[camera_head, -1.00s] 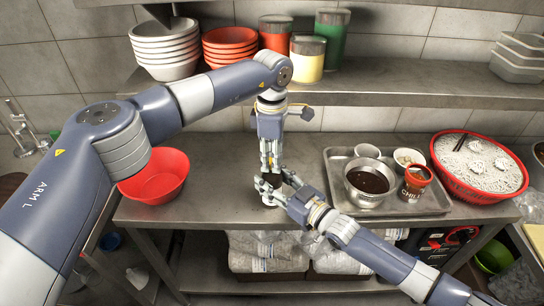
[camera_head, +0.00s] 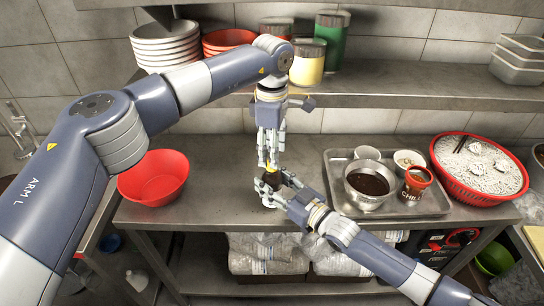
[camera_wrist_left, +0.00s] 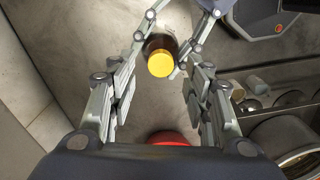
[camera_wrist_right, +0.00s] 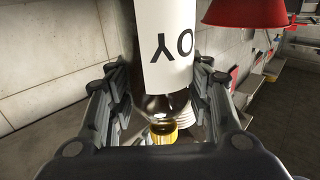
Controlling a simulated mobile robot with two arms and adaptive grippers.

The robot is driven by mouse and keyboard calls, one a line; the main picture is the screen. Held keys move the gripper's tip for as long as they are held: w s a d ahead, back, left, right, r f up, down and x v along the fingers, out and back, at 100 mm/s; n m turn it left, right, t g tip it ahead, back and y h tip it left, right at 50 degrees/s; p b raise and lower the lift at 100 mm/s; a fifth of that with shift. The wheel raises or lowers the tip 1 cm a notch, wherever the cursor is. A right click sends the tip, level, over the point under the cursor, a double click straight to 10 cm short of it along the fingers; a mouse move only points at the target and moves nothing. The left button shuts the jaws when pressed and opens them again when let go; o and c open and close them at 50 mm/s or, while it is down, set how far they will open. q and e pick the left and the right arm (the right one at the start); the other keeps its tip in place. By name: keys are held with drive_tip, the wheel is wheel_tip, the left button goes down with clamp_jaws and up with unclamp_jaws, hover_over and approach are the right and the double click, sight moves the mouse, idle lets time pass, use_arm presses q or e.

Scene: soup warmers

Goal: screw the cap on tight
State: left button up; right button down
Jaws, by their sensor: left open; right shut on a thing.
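A dark bottle with a white label (camera_wrist_right: 166,45) stands upright on the steel counter in front of me. My right gripper (camera_head: 273,183) is shut around its upper body, and the same hold shows in the right wrist view (camera_wrist_right: 163,85). The yellow cap (camera_wrist_left: 161,64) sits on the bottle's neck; it also shows in the right wrist view (camera_wrist_right: 163,133). I cannot tell how tight it is. My left gripper (camera_head: 270,160) points down just above the cap. Its fingers are open on both sides in the left wrist view (camera_wrist_left: 160,82), apart from the cap.
A red bowl (camera_head: 153,192) stands left of the bottle. A metal tray (camera_head: 432,205) with a pot (camera_head: 369,203), cups and a chili tin (camera_head: 414,186) is to the right, beside a red basket (camera_head: 492,193). A shelf (camera_head: 400,88) with bowls and jars runs behind.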

use_arm(q)
drive_tip(key=shift+r, duration=0.6)
drive_tip(key=shift+c, duration=0.2)
drive_tip(key=n, duration=0.4)
drive_tip(key=shift+r, duration=0.4)
drive_tip(key=n, duration=0.3)
drive_tip(key=shift+r, duration=0.35)
drive_tip(key=n, duration=0.2)
drive_tip(key=r+n, duration=0.1)
drive_tip(key=n, duration=0.4)
drive_tip(key=r+n, duration=0.1)
drive_tip(key=n, duration=0.1)
drive_tip(key=shift+n, duration=0.3)
